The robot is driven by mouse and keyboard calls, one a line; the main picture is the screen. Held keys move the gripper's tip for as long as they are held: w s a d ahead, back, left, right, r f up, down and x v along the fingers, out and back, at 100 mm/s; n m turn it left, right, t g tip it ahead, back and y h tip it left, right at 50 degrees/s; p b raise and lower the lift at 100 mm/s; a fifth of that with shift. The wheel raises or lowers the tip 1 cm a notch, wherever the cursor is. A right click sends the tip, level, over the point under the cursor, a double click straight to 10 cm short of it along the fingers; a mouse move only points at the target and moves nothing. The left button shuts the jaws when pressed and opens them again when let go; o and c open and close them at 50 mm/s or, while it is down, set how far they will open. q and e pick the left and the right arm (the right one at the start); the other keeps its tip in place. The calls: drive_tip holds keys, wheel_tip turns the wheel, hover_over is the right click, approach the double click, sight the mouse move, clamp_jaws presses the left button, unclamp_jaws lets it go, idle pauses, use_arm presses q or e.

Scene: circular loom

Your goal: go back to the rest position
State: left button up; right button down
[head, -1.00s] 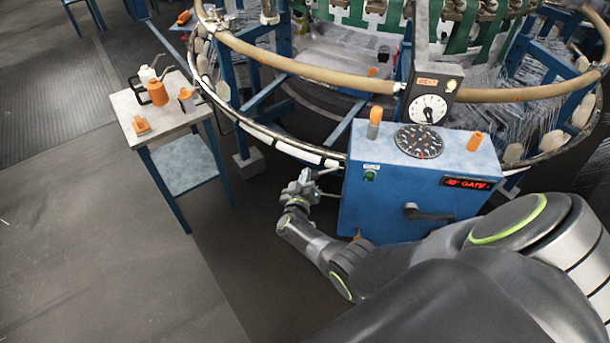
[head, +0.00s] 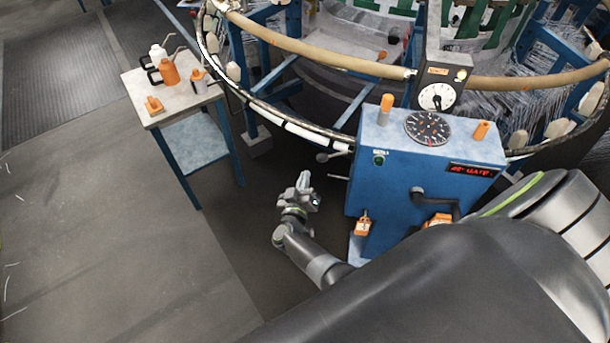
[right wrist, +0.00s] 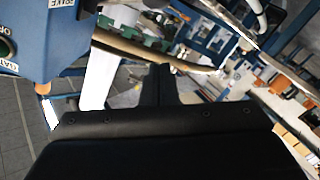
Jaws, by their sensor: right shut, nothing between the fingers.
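My right gripper (head: 304,182) is shut and empty. In the head view it stands out in the open, to the left of the blue control box (head: 400,205), with floor behind it. A gap separates it from a lever (head: 332,156) on the box's left side. In the right wrist view my gripper (right wrist: 162,78) points away from the camera, and nothing shows between its fingers. The box's corner with a green button (right wrist: 5,48) is at the upper left there. My left gripper is not in view.
The circular loom (head: 310,52) with its tan ring fills the back. A small side table (head: 190,117) at the left holds orange and white bottles (head: 169,73). A crank handle (head: 435,200) sticks out of the box's front. The floor (head: 110,240) at the left is clear.

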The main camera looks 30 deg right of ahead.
idle(0.4)
drive_tip(key=s+a+f+n+g+y, duration=0.25)
drive_tip(key=s+f+y, duration=0.75)
drive_tip(key=s+f, duration=0.75)
drive_tip(key=s+d+f+g, duration=0.1)
drive_tip(key=s+f+g, duration=0.2)
drive_tip(key=s, duration=0.6)
drive_tip(key=s+d+f+m+g, duration=0.1)
drive_tip(key=s+d+f+g, duration=0.1)
drive_tip(key=s+f, duration=0.3)
drive_tip(key=s+d+f+g, duration=0.2)
drive_tip(key=s+f+g, duration=0.1)
drive_tip(key=s, duration=1.1)
drive_tip(key=shift+f+g+y, duration=0.4)
drive_tip(key=shift+g, duration=0.25)
